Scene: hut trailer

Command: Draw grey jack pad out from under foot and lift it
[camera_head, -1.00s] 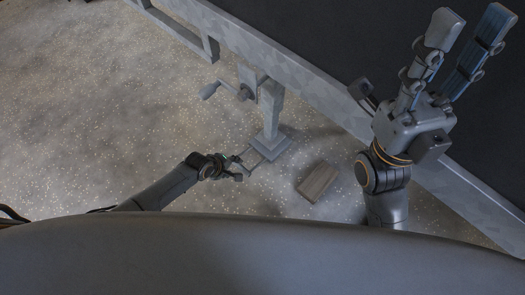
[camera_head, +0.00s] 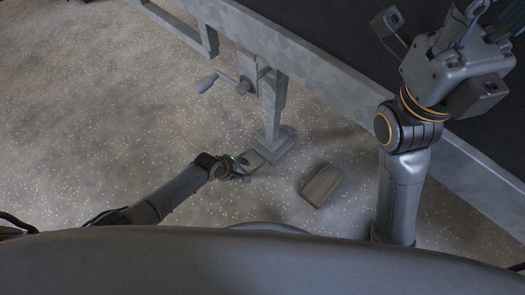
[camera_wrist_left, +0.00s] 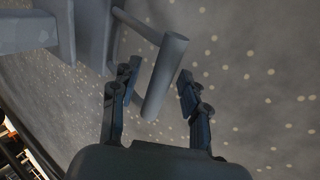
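The grey jack pad (camera_head: 271,157) lies on the ground under the foot of the upright jack leg (camera_head: 273,105). The two are close in colour, so the line between foot and pad is hard to see. My left gripper (camera_head: 243,173) is low beside the pad's near left side. In the left wrist view, a grey round handle bar (camera_wrist_left: 165,75) stands between the open fingers of this gripper (camera_wrist_left: 157,88), with gaps visible on both sides. My right gripper (camera_head: 475,22) is raised at the top right, and its fingertips are cut off by the frame edge.
A brown block (camera_head: 321,185) lies on the ground right of the foot. A crank handle (camera_head: 208,83) sticks out left from the leg. The trailer's grey frame rail (camera_head: 330,82) runs diagonally behind. Speckled ground at left is clear.

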